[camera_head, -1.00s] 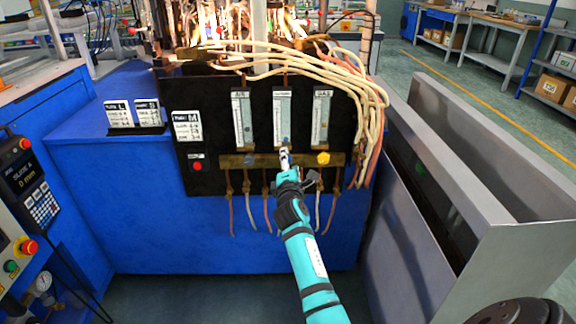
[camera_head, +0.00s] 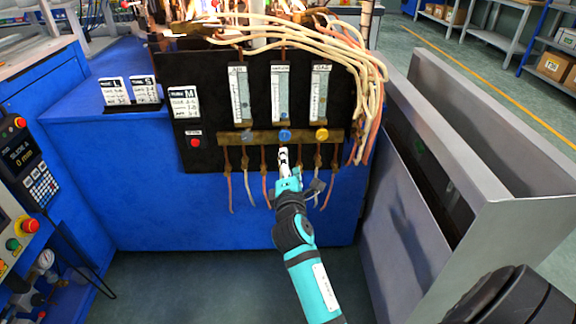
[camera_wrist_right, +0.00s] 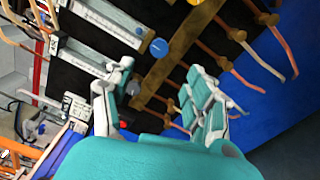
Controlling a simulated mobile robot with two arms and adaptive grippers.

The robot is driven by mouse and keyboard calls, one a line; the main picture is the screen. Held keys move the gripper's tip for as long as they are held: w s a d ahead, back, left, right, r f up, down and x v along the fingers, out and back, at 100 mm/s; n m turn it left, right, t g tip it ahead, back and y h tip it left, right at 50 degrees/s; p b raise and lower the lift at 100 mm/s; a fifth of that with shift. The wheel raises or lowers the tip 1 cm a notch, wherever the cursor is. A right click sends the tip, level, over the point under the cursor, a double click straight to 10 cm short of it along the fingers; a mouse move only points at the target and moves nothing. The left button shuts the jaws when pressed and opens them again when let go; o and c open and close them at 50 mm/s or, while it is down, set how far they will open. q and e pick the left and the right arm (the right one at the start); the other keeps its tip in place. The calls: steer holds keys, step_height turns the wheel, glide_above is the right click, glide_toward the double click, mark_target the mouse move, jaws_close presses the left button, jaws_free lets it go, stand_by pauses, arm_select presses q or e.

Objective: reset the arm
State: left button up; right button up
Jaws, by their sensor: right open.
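My right gripper (camera_head: 284,160) is in front of the black valve panel (camera_head: 212,92), just below the middle blue knob (camera_head: 285,135) in the head view. In the right wrist view its two fingers (camera_wrist_right: 163,105) are spread apart with nothing between them. The blue knob (camera_wrist_right: 158,47) shows beyond the fingers, clear of them. A yellow knob (camera_head: 322,134) sits to its right and a grey-blue knob (camera_head: 247,136) to its left on the brass bar (camera_head: 265,138). My left gripper is not in view.
Flow tubes (camera_head: 281,92) stand above the knobs, and thin hoses (camera_head: 248,186) hang below. Pale cables (camera_head: 340,55) droop over the panel's right side. A grey metal bin (camera_head: 405,215) stands close on the right. A control box (camera_head: 30,170) is at the left.

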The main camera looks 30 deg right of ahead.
stand_by(0.3)
